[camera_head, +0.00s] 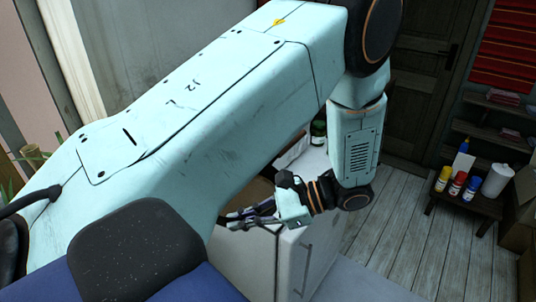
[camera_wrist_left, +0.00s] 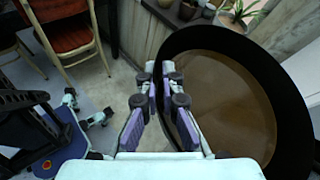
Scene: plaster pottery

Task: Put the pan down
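The pan (camera_wrist_left: 222,85) is large and round, with a black rim and a brown inside, and fills the right side of the left wrist view. The two fingers of my left gripper (camera_wrist_left: 160,78) close around its near left wall, and it appears held clear of the floor. My right gripper is in neither view.
A white cabinet (camera_head: 312,262) stands below my left gripper. A low table (camera_head: 465,201) with bottles and a paper roll stands at the right. The left wrist view shows a wooden chair (camera_wrist_left: 68,38) and potted plants (camera_wrist_left: 236,14). Wooden floor (camera_head: 405,235) lies open between.

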